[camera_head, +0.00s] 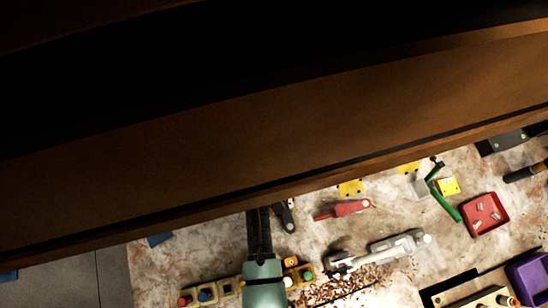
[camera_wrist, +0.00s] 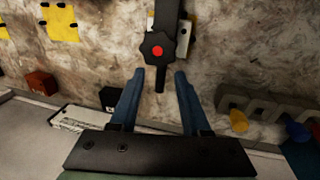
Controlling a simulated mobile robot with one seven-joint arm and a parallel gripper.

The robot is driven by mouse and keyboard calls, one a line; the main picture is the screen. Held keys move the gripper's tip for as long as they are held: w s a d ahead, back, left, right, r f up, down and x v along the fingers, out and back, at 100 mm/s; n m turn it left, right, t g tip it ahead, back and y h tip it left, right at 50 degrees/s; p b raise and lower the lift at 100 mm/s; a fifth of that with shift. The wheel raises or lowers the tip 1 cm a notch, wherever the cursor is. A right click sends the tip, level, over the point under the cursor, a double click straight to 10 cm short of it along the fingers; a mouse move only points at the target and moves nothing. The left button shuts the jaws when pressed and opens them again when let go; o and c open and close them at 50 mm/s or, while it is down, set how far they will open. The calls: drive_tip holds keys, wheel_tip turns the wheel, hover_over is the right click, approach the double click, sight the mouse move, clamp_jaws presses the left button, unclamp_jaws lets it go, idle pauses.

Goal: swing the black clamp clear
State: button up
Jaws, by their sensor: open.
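In the wrist view, the black clamp (camera_wrist: 164,18) reaches down from the top edge. It carries a black star-shaped knob (camera_wrist: 157,46) with a red centre. My gripper (camera_wrist: 159,74) is open, its two blue fingers pointing up the picture. A narrow black end of the clamp shows between the fingertips, with a gap visible on both sides. I cannot tell how far in depth it is from the fingers. In the head view, a black piece (camera_head: 286,216), which looks like the clamp, lies just right of my dark gripper end; a brown beam hides its surroundings.
The brown beam (camera_head: 250,125) fills the upper head view. To the right are a red-handled tool (camera_head: 345,209), a grey tool (camera_head: 385,250), a green lever (camera_head: 446,205), a red tray (camera_head: 467,226) and a purple bin (camera_head: 530,270). A dark red block (camera_wrist: 41,83) shows in the wrist view.

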drive_tip(key=shift+f, duration=0.3)
clamp_jaws()
drive_tip(key=shift+w+d+r, duration=0.1)
drive_tip(key=shift+d, duration=0.1)
idle(1.1)
